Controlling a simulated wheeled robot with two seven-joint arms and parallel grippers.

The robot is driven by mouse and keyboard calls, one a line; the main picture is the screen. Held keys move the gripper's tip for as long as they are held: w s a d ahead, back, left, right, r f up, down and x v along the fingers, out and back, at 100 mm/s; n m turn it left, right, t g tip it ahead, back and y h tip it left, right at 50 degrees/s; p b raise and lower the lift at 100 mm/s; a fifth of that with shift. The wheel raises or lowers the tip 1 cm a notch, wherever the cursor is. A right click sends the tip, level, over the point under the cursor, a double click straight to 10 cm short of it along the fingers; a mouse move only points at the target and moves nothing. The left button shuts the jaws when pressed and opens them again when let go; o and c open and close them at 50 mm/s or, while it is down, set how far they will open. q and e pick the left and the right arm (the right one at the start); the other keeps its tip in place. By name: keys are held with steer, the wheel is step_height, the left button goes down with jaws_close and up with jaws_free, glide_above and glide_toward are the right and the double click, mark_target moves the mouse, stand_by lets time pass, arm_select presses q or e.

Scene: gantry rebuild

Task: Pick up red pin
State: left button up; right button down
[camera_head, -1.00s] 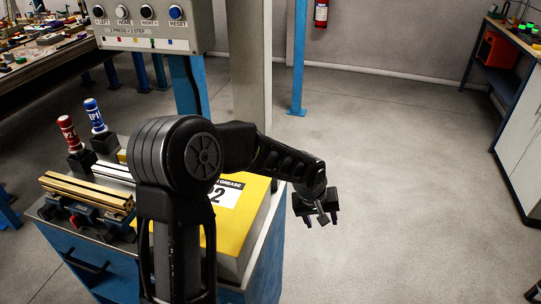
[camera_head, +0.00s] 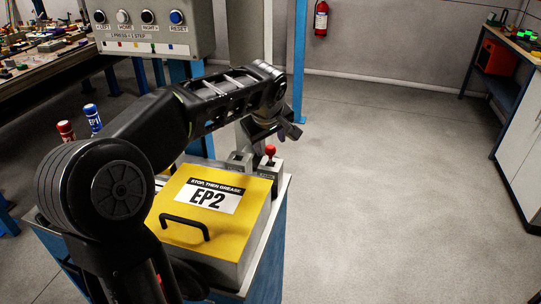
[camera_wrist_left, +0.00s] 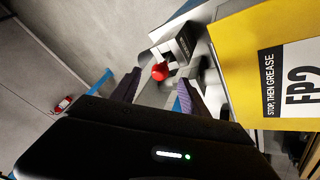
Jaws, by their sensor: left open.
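The red pin (camera_head: 270,151) has a round red head and stands in a grey block (camera_head: 268,169) at the far right corner of the cabinet top. In the left wrist view the red head (camera_wrist_left: 160,71) shows beyond and between the finger tips. My left gripper (camera_head: 284,131) is open and empty, just above and behind the red pin in the head view. Its two purple-padded fingers (camera_wrist_left: 156,92) are apart in the wrist view. I cannot tell the exact gap to the pin. My right gripper is not in view.
A yellow box lid (camera_head: 177,221) marked EP2 with a black handle lies beside the pin's block. A red bottle (camera_head: 66,131) and a blue bottle (camera_head: 92,118) stand at the left, partly hidden by my arm. A button panel (camera_head: 150,30) hangs above. Floor at right is clear.

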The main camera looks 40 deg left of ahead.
mark_target(270, 148)
arm_select(q)
steer(key=shift+f, duration=0.15)
steer(key=p+x, duration=0.1)
steer(key=x, duration=0.4)
steer(key=shift+w+f+p, duration=0.1)
steer(key=shift+p, duration=0.25)
steer(key=shift+c, duration=0.2)
jaws_close()
stand_by(0.6)
